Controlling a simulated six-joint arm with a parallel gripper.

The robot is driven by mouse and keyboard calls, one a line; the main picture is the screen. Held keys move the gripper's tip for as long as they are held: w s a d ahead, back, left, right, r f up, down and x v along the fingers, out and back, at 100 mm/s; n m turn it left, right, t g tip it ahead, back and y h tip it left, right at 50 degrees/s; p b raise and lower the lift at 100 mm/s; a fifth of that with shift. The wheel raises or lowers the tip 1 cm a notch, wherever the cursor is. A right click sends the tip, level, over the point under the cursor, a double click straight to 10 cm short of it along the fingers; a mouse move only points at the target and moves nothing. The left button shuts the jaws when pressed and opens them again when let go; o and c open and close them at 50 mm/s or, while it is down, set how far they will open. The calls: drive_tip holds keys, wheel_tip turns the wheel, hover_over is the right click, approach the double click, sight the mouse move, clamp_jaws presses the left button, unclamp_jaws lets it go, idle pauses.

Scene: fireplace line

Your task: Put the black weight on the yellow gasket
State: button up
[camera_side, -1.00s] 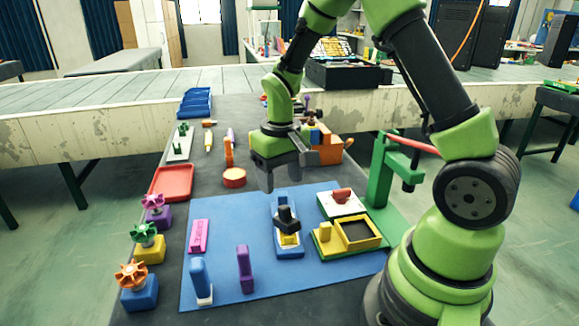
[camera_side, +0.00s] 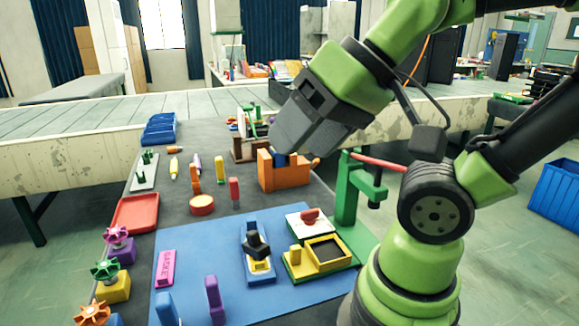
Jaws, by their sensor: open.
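A black weight (camera_side: 256,244) with a knob-like top stands on a long blue and white holder (camera_side: 251,228) on the blue mat. A yellow piece (camera_side: 261,266) shows at the weight's front lower side; I cannot tell whether it is the gasket. A green and yellow fixture with a square yellow frame (camera_side: 338,262) around a dark recess stands to the right of the weight. My gripper (camera_side: 293,130) is open, raised well above and behind the weight, near the orange vise. Its fingertips are hard to make out, and I see nothing held.
An orange vise (camera_side: 284,178) with a blue part stands behind the mat. A green press (camera_side: 351,200) is to the right. A white block with a red knob (camera_side: 309,219) sits behind the yellow frame. A red tray (camera_side: 135,214) and valve handles line the left. The blue mat (camera_side: 215,245) has bare areas.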

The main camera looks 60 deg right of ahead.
idle(0.3)
drive_tip(key=g+h, duration=0.2)
drive_tip(key=g, duration=0.4)
hover_over(255, 233)
drive_tip(key=a, duration=0.1)
wheel_tip(255, 233, down, 15)
drive_tip(key=shift+g, duration=0.6)
drive_tip(key=f, duration=0.7)
drive_tip(key=shift+s+d, duration=0.1)
drive_tip(key=shift+d, duration=0.25)
drive_tip(key=shift+w+d+f, duration=0.1)
drive_tip(key=shift+f, duration=1.35)
drive_tip(key=shift+w+d+f, duration=0.1)
drive_tip(key=shift+f, duration=1.35)
clamp_jaws()
drive_tip(key=shift+r, duration=0.1)
